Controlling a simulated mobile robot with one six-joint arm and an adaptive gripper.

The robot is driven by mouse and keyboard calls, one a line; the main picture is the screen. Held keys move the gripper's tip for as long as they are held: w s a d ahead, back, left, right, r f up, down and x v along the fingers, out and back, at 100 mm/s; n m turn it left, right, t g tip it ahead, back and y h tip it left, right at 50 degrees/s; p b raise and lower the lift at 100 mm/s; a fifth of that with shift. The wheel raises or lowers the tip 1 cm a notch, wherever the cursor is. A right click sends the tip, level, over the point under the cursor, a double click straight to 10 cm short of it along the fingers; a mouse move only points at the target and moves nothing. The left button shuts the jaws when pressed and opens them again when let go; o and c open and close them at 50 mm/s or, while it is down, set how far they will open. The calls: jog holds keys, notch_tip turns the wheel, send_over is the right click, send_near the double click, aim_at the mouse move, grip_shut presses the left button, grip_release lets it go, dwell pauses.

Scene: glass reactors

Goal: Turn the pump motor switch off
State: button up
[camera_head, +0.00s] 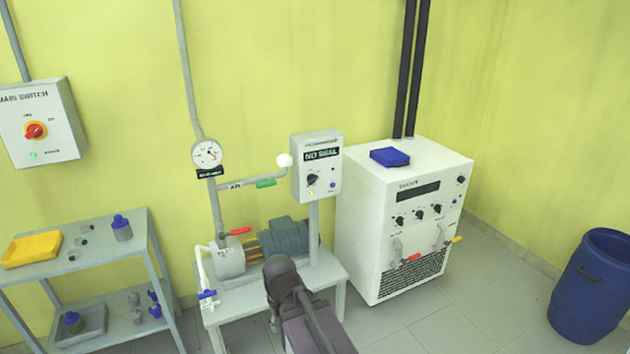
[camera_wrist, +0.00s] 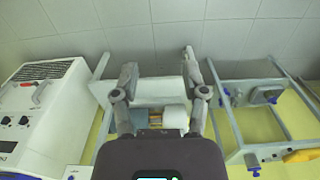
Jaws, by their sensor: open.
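The pump control box (camera_head: 301,180) stands on a post at the pump table, with a "NO SEAL" display. Its black rotary switch (camera_head: 312,179) is on the front, with a small yellow light below it and a blue button beside it. I cannot tell the knob's exact setting. The pump motor (camera_head: 285,237) lies on the table below. In the wrist view my gripper (camera_wrist: 160,75) is open and empty, fingers spread over the pump table, touching nothing that I can see. In the head view my arm is in front of the table and the fingertips cannot be made out.
A white chiller cabinet (camera_head: 372,215) with several knobs stands right of the pump table (camera_head: 262,290). A pressure gauge (camera_head: 207,153) and pipes are to the left. A main switch box (camera_head: 42,128) hangs on the wall above a shelf (camera_head: 110,252). A blue barrel (camera_head: 592,290) stands far right.

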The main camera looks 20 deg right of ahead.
jog(key=shift+d, duration=0.1)
jog(key=o, duration=0.5)
jog(key=shift+w, duration=0.15)
jog(key=shift+c, duration=0.2)
jog(key=shift+o, duration=0.7)
jog(key=shift+w+f, duration=0.1)
jog(key=shift+w, duration=0.15)
jog(key=w+d+m+t+y+b, duration=0.35)
jog(key=w+m, duration=0.25)
jog(key=w, duration=0.8)
jog(key=w+d+m+t+y+b, duration=0.3)
jog(key=w+m+t+b, duration=0.15)
jog(key=w, duration=0.85)
jog(key=w+d+r+m+t+h+b, duration=0.1)
jog(key=w+d+r+m+t+h, duration=0.1)
jog(key=w+d+m, duration=0.3)
jog(key=w+d+r+m+t+h+b, duration=0.2)
jog(key=w+d+m+t, duration=0.2)
jog(key=d+m, duration=0.4)
jog(key=w+d+r+m+t+h+b, duration=0.1)
jog(key=w+d+m+t, duration=0.3)
jog(key=d, duration=1)
jog(key=w+r+m+h, duration=0.1)
jog(key=w+m, duration=0.1)
jog(key=w, duration=0.1)
jog(key=shift+b, duration=0.3)
jog(key=shift+d+r, duration=0.1)
